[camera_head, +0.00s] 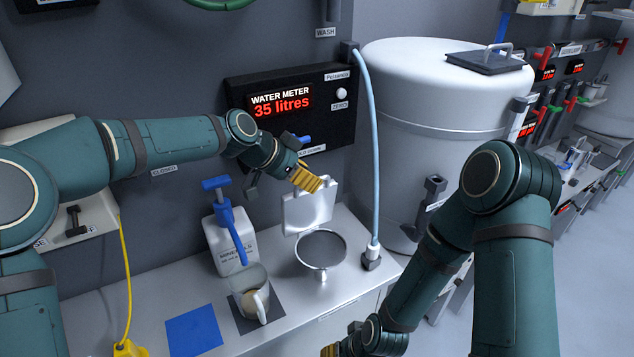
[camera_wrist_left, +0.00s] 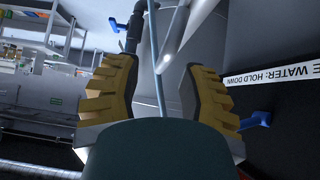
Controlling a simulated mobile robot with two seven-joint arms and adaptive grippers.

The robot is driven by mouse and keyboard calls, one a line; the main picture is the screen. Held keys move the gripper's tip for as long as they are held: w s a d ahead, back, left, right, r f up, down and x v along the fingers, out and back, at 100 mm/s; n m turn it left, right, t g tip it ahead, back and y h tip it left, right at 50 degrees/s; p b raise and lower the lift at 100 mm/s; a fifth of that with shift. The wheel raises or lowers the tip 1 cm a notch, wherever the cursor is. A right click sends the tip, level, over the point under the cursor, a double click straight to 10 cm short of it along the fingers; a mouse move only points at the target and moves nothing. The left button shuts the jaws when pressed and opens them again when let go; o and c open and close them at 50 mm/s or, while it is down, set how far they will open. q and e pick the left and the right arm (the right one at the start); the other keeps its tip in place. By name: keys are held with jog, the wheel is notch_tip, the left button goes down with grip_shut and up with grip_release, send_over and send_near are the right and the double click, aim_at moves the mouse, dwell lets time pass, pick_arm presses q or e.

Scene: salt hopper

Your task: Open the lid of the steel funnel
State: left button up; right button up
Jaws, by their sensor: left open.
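The steel funnel (camera_head: 321,250) stands on the counter, its round dark mouth showing. Its square steel lid (camera_head: 308,210) stands upright at the back of the funnel, so the lid is open. My left gripper (camera_head: 308,180) is just above the lid's top edge; I cannot tell if it touches the lid. In the left wrist view its yellow fingers (camera_wrist_left: 160,90) are wide apart with no lid between them. My right gripper (camera_head: 340,349) is at the bottom edge, partly cut off, and its jaws are not clear.
A white bottle with a blue pump (camera_head: 228,240), a clear jug (camera_head: 255,301) and a blue mat (camera_head: 193,331) are left of the funnel. A pale blue hose (camera_head: 369,150) hangs right of it. The water meter panel (camera_head: 285,105) is behind, a large white tank (camera_head: 430,95) at right.

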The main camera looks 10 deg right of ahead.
pick_arm(q)
jog(key=v, duration=0.7)
jog(key=shift+r, duration=0.25)
jog(key=shift+s+a, duration=0.1)
jog(key=shift+a, duration=0.05)
